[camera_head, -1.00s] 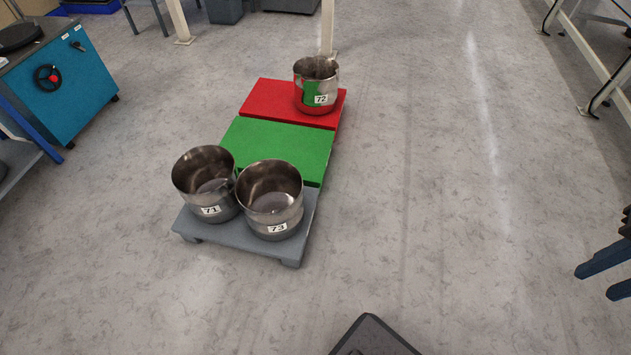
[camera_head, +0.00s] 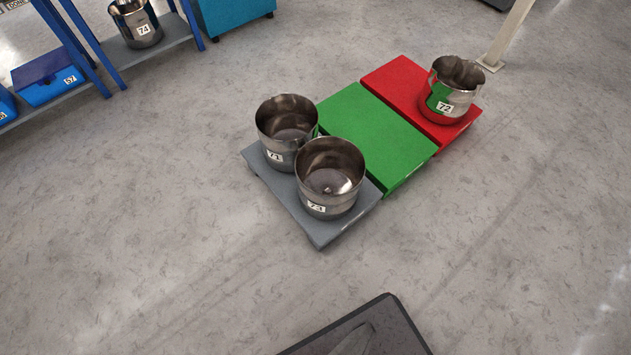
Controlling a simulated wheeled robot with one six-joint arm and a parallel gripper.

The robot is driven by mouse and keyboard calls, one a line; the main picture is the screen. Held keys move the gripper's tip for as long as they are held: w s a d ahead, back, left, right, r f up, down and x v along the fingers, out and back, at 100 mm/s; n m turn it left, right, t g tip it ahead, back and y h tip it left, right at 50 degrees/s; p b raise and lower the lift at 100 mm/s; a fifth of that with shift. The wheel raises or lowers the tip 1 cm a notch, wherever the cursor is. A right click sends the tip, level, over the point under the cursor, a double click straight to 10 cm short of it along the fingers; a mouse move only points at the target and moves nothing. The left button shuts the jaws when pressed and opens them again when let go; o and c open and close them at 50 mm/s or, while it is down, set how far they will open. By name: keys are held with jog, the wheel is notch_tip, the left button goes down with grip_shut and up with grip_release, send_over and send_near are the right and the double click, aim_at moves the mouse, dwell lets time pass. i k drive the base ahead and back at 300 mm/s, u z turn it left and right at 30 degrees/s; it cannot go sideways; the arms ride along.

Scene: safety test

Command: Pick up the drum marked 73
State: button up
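The drum marked 73 (camera_head: 331,195) is an open, shiny metal drum, upright on the grey platform (camera_head: 322,232) in the middle of the head view. Its label faces me and it looks empty. The similar drum marked 71 (camera_head: 283,150) stands close behind it to the left on the same platform; I cannot tell whether they touch. The drum marked 72 (camera_head: 446,104) stands on the red platform (camera_head: 396,76) at the upper right. My gripper is not in view.
A green platform (camera_head: 375,135) lies bare between the grey and red ones. A blue-framed shelf (camera_head: 170,35) at upper left holds a drum marked 74 (camera_head: 137,30) and blue boxes (camera_head: 45,82). A pale post (camera_head: 508,35) stands behind the red platform. The floor around is clear.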

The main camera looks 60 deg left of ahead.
aim_at(330, 171)
jog(key=u, duration=0.9)
jog(key=i, duration=0.8)
jog(key=u, duration=0.85)
